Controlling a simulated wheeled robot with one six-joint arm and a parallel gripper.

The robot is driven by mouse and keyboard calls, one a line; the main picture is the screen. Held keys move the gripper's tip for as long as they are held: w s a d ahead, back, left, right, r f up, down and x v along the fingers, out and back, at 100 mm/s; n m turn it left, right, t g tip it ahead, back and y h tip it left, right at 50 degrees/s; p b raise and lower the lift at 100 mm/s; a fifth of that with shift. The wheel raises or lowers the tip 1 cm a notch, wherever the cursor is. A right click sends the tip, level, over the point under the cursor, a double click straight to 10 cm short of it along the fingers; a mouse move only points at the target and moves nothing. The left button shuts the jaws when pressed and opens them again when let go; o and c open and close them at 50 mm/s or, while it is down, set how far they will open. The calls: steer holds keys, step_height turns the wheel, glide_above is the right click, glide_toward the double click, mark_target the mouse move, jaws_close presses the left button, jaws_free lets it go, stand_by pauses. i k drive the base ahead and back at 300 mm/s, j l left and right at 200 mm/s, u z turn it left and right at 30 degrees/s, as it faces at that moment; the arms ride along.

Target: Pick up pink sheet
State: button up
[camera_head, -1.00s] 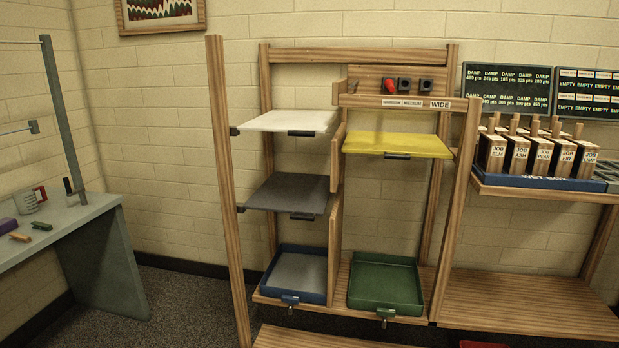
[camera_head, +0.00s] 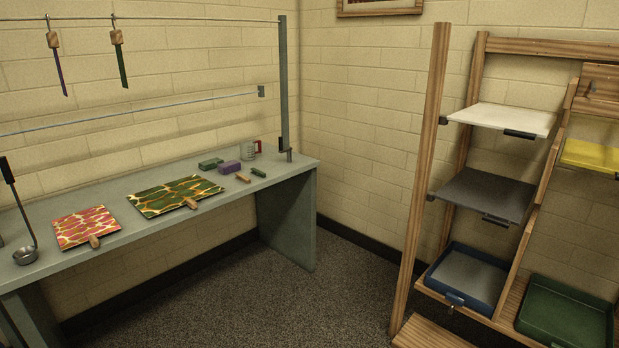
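The pink sheet (camera_head: 86,225) lies flat on the grey bench (camera_head: 60,266), toward its left end. It has a pink, orange and cream marbled pattern, and a small wooden clip (camera_head: 95,242) sits at its front edge. A larger green marbled sheet (camera_head: 172,193) lies to its right with a similar wooden clip. My gripper is not in view.
Sponges, small blocks and a mug (camera_head: 249,149) sit at the bench's right end. A wooden rack (camera_head: 420,180) with trays stands right; the floor between is clear.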

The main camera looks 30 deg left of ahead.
mark_target(72, 230)
steer(key=u, duration=2.5)
